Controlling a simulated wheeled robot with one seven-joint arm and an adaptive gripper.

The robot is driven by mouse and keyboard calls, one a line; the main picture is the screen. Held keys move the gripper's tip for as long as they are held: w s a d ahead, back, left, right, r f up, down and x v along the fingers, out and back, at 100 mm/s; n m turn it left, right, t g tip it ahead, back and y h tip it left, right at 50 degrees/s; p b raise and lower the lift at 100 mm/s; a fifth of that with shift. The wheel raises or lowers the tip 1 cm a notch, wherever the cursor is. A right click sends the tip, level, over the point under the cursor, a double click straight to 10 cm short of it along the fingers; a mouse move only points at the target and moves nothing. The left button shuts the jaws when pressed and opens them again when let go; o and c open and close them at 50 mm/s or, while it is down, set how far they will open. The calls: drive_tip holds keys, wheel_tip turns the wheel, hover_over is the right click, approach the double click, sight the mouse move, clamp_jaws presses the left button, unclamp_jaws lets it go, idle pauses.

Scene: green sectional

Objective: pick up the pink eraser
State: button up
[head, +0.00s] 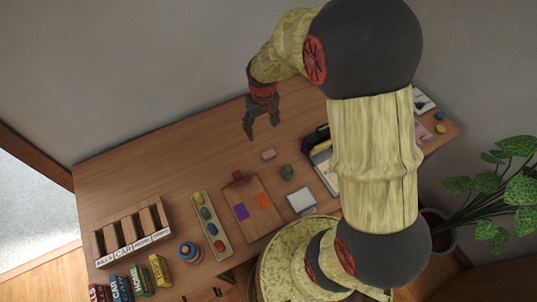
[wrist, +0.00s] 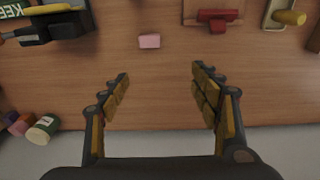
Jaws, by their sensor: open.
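The pink eraser (head: 268,155) is a small block lying flat on the wooden desk, behind the clipboard. In the wrist view the eraser (wrist: 149,41) lies ahead of my fingertips, a little left of the middle between them. My gripper (head: 262,136) is open and empty above the rear part of the desk, up and left of the eraser in the head view. Both fingers show spread apart in the wrist view (wrist: 160,78), with bare desk between them. Nothing hides the eraser.
A clipboard (head: 268,218) with a red clip (wrist: 218,16) lies near the eraser. A dark green lump (head: 287,172) and a black item (wrist: 55,27) are close by. A tray of coloured pieces (head: 196,203) and a divided box (head: 96,243) stand left. Bare desk surrounds the eraser.

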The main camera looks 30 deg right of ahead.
drive_tip(key=g, duration=0.1)
hover_over(269, 153)
drive_tip(key=f, duration=1.3)
drive_tip(key=shift+s+a+f, duration=0.15)
drive_tip(key=shift+a+f, duration=0.25)
drive_tip(key=f, duration=0.2)
drive_tip(key=f+b, duration=0.1)
drive_tip(key=f, duration=0.3)
drive_tip(key=shift+d, duration=0.3)
drive_tip(key=shift+r, duration=0.1)
drive_tip(key=shift+c, duration=0.4)
drive_tip(key=c, duration=1.1)
drive_tip(key=shift+c, duration=0.3)
